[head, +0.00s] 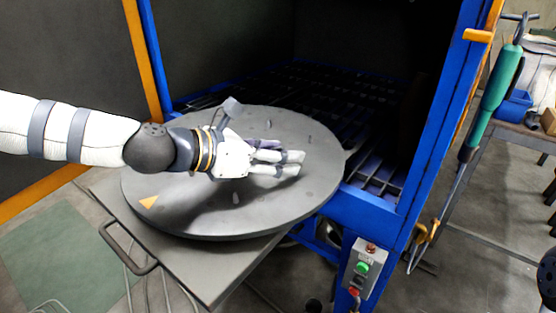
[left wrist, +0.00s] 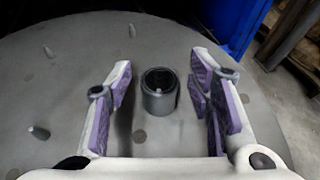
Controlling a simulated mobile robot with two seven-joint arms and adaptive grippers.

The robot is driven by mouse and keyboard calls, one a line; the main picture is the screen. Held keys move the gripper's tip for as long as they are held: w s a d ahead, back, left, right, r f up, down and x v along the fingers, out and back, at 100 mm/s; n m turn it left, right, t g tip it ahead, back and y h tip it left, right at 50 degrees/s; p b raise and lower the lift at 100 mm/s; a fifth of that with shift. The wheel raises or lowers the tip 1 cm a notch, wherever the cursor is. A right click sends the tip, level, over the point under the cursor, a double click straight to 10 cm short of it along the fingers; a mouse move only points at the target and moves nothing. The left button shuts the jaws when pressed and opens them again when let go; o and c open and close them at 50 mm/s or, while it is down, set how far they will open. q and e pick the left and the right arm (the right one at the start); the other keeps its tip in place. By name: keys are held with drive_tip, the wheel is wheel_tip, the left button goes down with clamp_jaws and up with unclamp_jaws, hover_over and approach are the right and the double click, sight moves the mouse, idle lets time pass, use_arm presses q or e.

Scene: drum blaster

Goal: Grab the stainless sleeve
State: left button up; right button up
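The stainless sleeve (left wrist: 160,98) is a short dark grey metal cylinder with an open top, and a small pin shows inside it. It stands upright on the round grey turntable (head: 160,215), which also fills much of the left wrist view (left wrist: 60,60). My left gripper (head: 296,163) is low over the turntable. In the left wrist view its purple-padded fingers (left wrist: 161,80) are open, one on each side of the sleeve, with a gap on both sides. I cannot make out the sleeve in the head view, where the gripper covers that area.
Several short pins (left wrist: 38,132) stick up from the turntable. A blue-framed blasting cabinet (head: 430,110) with a dark grated inside stands behind it. A control box (head: 362,268) is at its front right post, with a green-handled tool (head: 497,90) beside it.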

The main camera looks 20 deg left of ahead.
use_arm(q)
clamp_jaws()
